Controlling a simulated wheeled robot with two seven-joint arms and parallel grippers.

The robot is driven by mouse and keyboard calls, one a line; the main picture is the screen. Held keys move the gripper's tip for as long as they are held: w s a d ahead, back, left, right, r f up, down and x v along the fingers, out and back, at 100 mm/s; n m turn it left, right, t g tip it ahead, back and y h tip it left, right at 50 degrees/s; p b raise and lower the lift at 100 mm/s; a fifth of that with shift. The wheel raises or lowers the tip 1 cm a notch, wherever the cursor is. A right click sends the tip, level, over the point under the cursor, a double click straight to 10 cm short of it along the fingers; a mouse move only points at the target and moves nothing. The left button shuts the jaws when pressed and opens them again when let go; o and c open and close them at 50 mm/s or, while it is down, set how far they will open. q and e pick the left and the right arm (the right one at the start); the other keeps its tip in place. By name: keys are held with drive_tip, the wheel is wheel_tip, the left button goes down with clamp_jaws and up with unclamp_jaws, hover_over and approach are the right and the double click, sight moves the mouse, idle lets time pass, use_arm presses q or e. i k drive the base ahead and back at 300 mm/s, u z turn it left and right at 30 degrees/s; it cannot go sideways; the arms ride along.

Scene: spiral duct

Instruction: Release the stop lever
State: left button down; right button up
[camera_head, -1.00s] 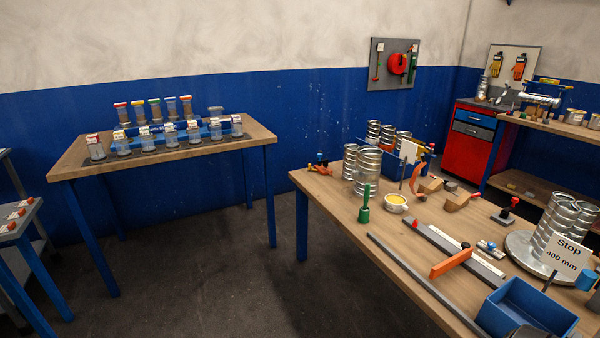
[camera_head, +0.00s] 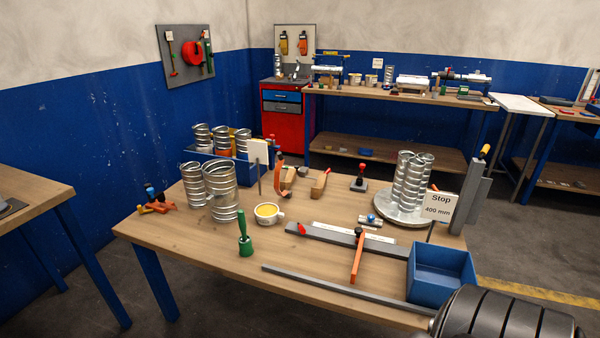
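A sign reading "Stop 400 mm" (camera_head: 438,206) stands at the right of the wooden workbench (camera_head: 200,256). A grey rail (camera_head: 335,238) with a white strip lies on the bench, with a small red piece (camera_head: 301,229) at its left end. An orange bar (camera_head: 357,257) with a dark knob lies across the rail. A red-knobbed lever on a dark base (camera_head: 361,176) stands farther back. I cannot tell for sure which of these is the stop lever. Neither gripper is in view. A dark rounded part of mine shows at the bottom right, over the bench's front corner.
A blue bin (camera_head: 440,270) and a long grey bar (camera_head: 340,289) lie near the front edge. Spiral ducts (camera_head: 411,181) stand on a round plate at right. A green-handled tool (camera_head: 243,233) and a yellow-filled cup (camera_head: 268,213) stand at left-centre.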

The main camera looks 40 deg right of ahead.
sight(301, 228)
drive_tip(key=z, duration=1.1)
drive_tip(key=i, duration=0.95)
drive_tip(key=z, duration=0.9)
